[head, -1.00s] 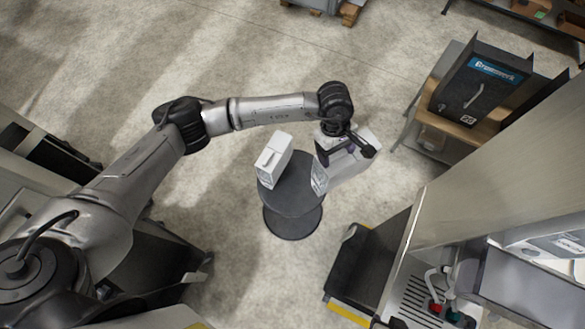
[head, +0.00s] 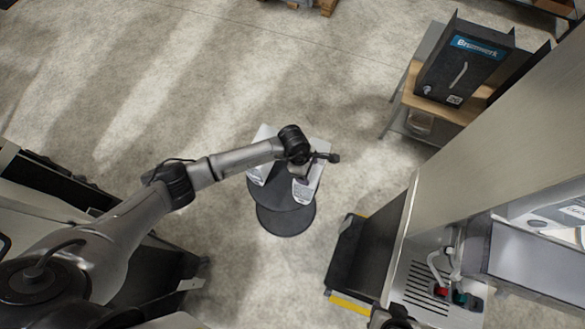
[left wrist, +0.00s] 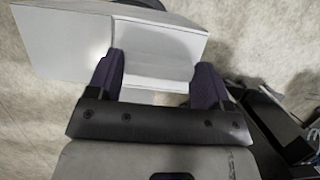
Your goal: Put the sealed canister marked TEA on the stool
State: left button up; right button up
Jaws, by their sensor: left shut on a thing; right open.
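A round dark stool (head: 283,218) stands on the floor in the middle of the head view. One white box-shaped canister (head: 261,146) is at its left side, partly hidden behind my left arm. My left gripper (head: 305,170) is shut on a second white canister (head: 311,187), at the stool's right side. I cannot tell whether this one touches the stool top. In the left wrist view both fingers (left wrist: 157,82) close around a pale part before a large white box face (left wrist: 60,45). No TEA marking is readable. My right gripper (head: 394,318), open, shows partly at the bottom edge.
A dispenser with a slotted drip tray (head: 420,290) and red and teal taps stands at lower right. A dark Brunnwerk unit (head: 460,70) stands on a wooden-topped table at upper right. Floor behind and left of the stool is clear.

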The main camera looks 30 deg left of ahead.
pick_arm(q)
jog(key=w+a+f+b, duration=0.1)
jog(key=a+f+b, duration=0.4)
jog(key=f, duration=0.2)
jog(key=shift+w+a+f, duration=0.15)
jog(key=shift+w+a, duration=0.05)
jog(key=shift+a, duration=0.05)
jog(key=o, duration=1.4)
jog(key=shift+f, duration=0.2)
jog(key=shift+c, duration=0.2)
jog(key=o, duration=0.5)
jog(key=shift+c, duration=0.2)
jog(key=shift+r, duration=0.1)
